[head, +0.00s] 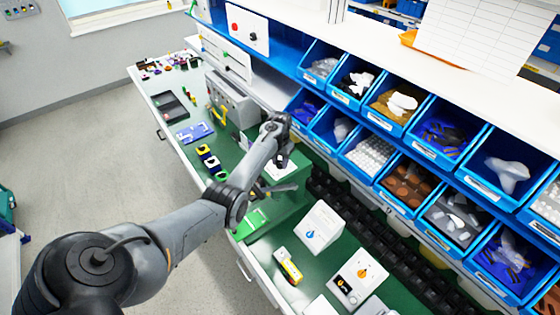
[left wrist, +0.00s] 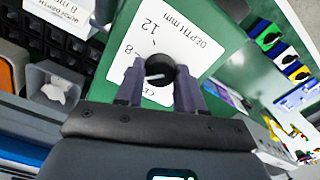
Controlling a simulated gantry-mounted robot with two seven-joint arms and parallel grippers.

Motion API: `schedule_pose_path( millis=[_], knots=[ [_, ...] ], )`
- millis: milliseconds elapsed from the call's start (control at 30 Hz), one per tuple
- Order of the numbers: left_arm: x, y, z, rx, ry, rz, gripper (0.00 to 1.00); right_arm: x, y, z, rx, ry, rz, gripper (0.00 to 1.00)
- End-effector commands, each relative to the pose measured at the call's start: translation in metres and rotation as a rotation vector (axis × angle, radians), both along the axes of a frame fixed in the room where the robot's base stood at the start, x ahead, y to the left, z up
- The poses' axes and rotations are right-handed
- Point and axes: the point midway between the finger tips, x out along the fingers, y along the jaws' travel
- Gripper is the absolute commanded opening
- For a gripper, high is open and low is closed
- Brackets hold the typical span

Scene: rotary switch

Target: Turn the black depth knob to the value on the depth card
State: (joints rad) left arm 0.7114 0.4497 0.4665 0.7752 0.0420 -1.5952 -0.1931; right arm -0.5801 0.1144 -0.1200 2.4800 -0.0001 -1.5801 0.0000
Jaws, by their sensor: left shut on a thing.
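The black depth knob (left wrist: 157,72) shows in the left wrist view, with a pale pointer line directed to the left. It sits on a white panel (left wrist: 205,48) printed "DEPTH mm", upside down in this view. A "12" and an "8" are readable; other marks are hidden by the fingers. My left gripper (left wrist: 160,88) is shut on the knob, one finger on each side. In the head view my left gripper (head: 281,162) is at the white panel, and the knob is hard to make out. A white card (left wrist: 68,12) has print that seems to include "8 mm". My right gripper is not in view.
A white box with a blue knob (head: 318,226) and one with an orange knob (head: 357,280) stand nearby. A yellow device (head: 288,266) lies in front. Blue bins (head: 455,147) rise on the right. The green worktop (head: 330,264) has small clear patches.

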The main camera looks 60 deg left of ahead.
Motion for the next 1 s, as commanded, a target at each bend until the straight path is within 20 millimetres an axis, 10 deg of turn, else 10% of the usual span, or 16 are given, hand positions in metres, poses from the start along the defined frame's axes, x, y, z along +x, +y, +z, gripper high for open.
schedule_pose_path(
  millis=[1000],
  knots=[
    [0.000,0.001,0.001,0.001,0.000,-0.625,0.07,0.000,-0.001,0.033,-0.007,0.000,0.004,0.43]
  ],
)
